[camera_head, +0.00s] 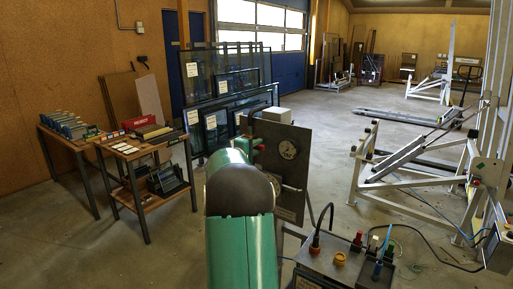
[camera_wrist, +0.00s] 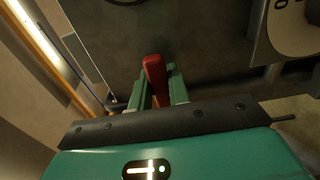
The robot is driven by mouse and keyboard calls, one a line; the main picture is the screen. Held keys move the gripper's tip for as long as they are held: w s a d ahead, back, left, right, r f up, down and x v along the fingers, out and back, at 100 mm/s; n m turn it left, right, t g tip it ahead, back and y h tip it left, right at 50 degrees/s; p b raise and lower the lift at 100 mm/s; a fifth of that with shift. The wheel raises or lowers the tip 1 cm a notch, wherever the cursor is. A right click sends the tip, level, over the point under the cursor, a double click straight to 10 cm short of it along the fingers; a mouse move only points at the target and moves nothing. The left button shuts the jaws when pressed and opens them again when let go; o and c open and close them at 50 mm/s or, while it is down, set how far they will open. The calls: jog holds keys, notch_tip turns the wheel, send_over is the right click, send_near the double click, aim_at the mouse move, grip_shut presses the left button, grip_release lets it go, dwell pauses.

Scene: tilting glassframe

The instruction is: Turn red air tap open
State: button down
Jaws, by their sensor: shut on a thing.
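The red tap handle (camera_wrist: 155,76) shows in the wrist view, standing out in front of a dark metal panel (camera_wrist: 205,45). My gripper (camera_wrist: 158,92) has its two green fingers on either side of the red handle and is shut on it.
A control box (camera_head: 345,265) with coloured knobs and cables stands at the front right. White tilting frames (camera_head: 420,175) stand at the right. Two small tables (camera_head: 150,150) with boxes stand at the left. Glass panes (camera_head: 228,85) lean behind the panel. Concrete floor is open in the middle.

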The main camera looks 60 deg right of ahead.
jog(key=shift+r, duration=0.15)
jog(key=n, duration=0.1)
jog(key=r+n, duration=0.1)
jog(key=n, duration=0.1)
jog(key=shift+w+r+n, duration=0.25)
jog(key=shift+n, duration=0.15)
jog(key=n, duration=0.1)
jog(key=r+n, duration=0.1)
jog(key=n, duration=0.1)
jog(key=w+r+n, duration=0.1)
jog(key=n, duration=0.1)
jog(key=shift+d, duration=0.1)
dwell(0.5)
jog(key=c, duration=1.3)
grip_release()
